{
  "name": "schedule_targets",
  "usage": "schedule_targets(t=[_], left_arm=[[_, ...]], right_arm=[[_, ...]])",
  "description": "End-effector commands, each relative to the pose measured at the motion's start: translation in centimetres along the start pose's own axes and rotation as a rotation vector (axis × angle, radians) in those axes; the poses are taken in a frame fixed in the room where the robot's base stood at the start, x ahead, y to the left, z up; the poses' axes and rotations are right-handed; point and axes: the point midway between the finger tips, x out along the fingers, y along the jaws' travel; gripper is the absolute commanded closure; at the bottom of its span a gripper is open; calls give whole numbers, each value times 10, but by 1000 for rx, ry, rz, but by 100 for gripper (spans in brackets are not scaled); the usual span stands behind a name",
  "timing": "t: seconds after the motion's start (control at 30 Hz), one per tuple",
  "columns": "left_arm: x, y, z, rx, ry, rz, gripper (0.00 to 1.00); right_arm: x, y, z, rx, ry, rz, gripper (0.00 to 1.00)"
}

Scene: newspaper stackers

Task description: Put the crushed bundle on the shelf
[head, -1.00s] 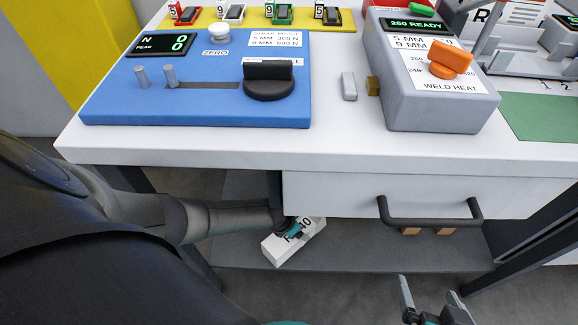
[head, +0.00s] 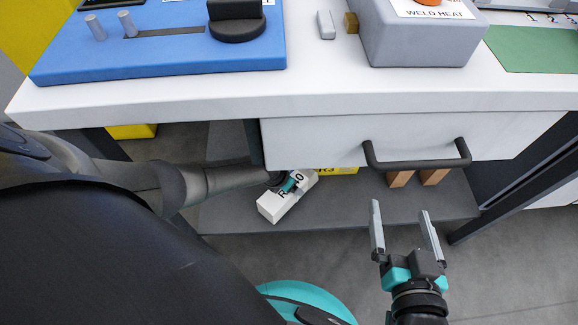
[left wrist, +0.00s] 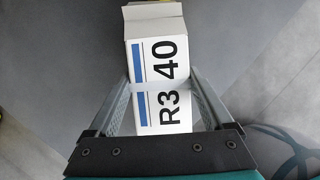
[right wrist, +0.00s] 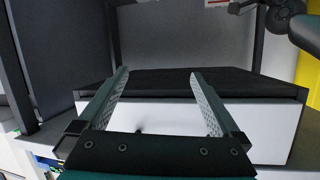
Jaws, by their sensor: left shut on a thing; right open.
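A white box-shaped bundle (head: 270,207) with black "R3 40" lettering and a blue stripe is in my left gripper (head: 290,184). In the left wrist view the bundle (left wrist: 163,65) sits between the two fingers, with a pale band across it. It shows tilted over the grey shelf (head: 350,215) under the bench; I cannot tell whether it touches the shelf.
The white bench top (head: 330,80) and its drawer (head: 320,140) with a dark handle (head: 418,163) overhang the shelf. A yellow item marked R3 (head: 338,171) and brown blocks (head: 400,179) are behind on the shelf. The shelf's front right is bare.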

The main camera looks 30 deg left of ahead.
Motion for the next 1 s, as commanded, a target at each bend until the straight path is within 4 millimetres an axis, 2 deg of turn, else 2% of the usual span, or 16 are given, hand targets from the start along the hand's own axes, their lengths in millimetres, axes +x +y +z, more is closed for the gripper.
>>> schedule_targets(t=[0.4, 0.9, 0.93, 1.0], left_arm=[[16, 0, -4, -1, -8, -1, 100], [19, -1, -5, 0, -6, -2, 100], [19, -1, -8, -1, 1, -2, 12], [19, -1, -8, -1, 1, -2, 4]], right_arm=[[-8, -17, -10, 47, 213, -41, 0], [-10, -19, -13, 54, 244, -45, 0], [-10, -19, -13, 54, 244, -45, 0], [-10, -19, -13, 54, 244, -45, 0]])
